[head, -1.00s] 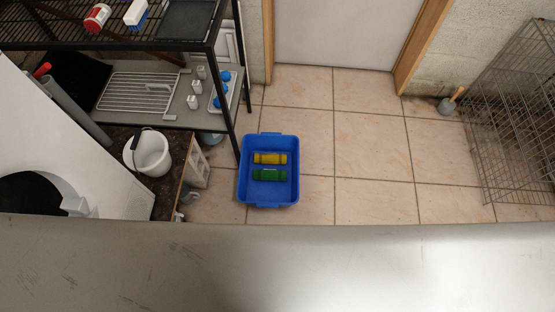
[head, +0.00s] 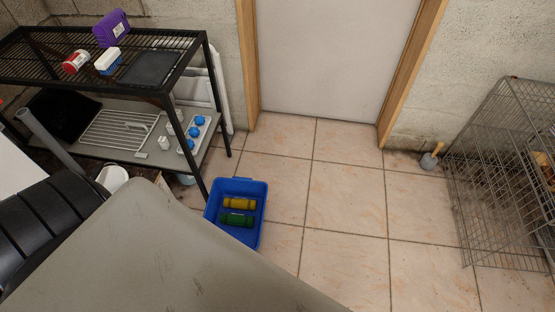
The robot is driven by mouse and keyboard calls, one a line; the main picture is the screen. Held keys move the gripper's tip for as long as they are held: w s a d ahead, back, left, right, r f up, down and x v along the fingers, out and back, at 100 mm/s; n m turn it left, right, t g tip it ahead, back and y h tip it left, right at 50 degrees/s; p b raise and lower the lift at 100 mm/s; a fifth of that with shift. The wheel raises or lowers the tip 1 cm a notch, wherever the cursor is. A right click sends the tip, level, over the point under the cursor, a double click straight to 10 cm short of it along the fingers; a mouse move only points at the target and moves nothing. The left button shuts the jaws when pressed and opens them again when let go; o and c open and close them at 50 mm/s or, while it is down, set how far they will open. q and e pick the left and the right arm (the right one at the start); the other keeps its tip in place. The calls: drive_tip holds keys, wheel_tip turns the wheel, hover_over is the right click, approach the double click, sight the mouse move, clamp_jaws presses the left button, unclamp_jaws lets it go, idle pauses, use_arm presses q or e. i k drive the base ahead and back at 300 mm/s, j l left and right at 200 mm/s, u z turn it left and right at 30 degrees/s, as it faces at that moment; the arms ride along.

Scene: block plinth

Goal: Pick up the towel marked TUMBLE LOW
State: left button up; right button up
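A blue tub (head: 261,187) stands on the tiled floor beside the black shelf. A yellow rolled towel (head: 239,204) and a green rolled towel (head: 236,220) lie in it, the yellow one farther from me. Each has a small pale label, too small to read, so I cannot tell which one is marked TUMBLE LOW. Neither of my grippers shows in the head view.
A black shelf unit (head: 185,75) stands at the left with small items on it. A grey surface (head: 150,265) fills the near foreground. A wire cage (head: 500,170) stands at right. A plunger (head: 430,160) is near the wall. Floor before the door (head: 335,60) is clear.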

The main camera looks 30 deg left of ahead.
sight(241, 204)
drive_tip(key=i+l+z, duration=0.3)
drive_tip(key=i+l, duration=0.45)
drive_tip(key=i, duration=0.15)
drive_tip(key=i+j+u, duration=0.1)
drive_tip(key=i+u, duration=0.65)
drive_tip(key=u, duration=0.2)
drive_tip(key=i+l+u, duration=0.2)
drive_tip(key=i+u, duration=0.25)
drive_tip(key=k, duration=0.05)
